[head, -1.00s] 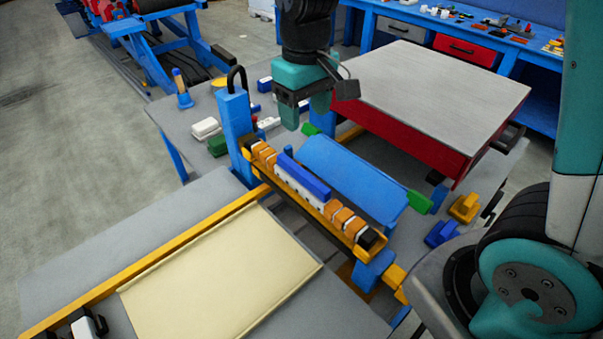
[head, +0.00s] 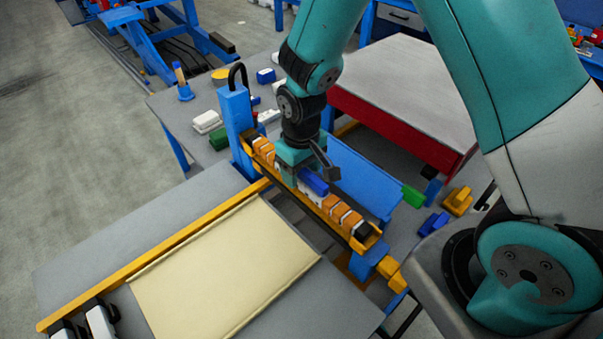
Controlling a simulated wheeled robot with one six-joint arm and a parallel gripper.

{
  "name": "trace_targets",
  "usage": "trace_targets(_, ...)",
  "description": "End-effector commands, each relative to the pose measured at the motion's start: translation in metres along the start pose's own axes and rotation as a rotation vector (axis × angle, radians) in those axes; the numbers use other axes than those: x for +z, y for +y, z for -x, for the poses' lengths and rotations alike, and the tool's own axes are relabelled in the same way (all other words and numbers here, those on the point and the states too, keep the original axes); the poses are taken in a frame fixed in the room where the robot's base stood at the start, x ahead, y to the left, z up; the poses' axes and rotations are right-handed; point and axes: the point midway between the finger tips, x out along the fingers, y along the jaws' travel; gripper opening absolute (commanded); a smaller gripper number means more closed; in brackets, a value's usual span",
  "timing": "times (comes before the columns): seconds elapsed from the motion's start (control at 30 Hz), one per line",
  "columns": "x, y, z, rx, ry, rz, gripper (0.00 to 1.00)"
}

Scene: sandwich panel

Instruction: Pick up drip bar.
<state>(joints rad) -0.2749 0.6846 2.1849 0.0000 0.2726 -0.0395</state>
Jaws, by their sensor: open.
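The drip bar appears to be the blue bar (head: 313,182) with white blocks beneath it, lying along the middle of the yellow rail (head: 344,236). My gripper (head: 290,177) points down at the rail, open, right at the bar's left part. It hides that end of the bar. I cannot tell whether the fingers touch the bar or straddle it. Orange and white blocks (head: 338,211) sit along the rail on both sides of the bar.
A blue post (head: 236,120) with a black hook stands at the rail's left end. A sloped blue plate (head: 362,180) lies behind the rail. A red box with a grey top (head: 405,75) stands further back. A cream panel (head: 225,265) lies in front.

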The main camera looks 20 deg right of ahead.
Motion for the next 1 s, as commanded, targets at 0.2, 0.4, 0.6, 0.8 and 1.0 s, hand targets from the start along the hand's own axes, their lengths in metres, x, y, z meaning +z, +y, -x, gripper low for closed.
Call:
trace_targets(0.2,0.0000,0.0002,-0.0133,0.000,0.000,0.000,0.62)
trace_targets(0.4,-0.0001,0.0001,-0.0135,0.000,0.001,0.000,0.55)
trace_targets(0.6,-0.0001,0.0001,-0.0133,0.000,0.001,0.000,0.09)
trace_targets(0.8,-0.0002,0.0001,-0.0129,0.000,0.001,0.000,0.00)
trace_targets(1.0,-0.0007,0.0002,-0.0086,0.000,0.003,0.000,0.00)
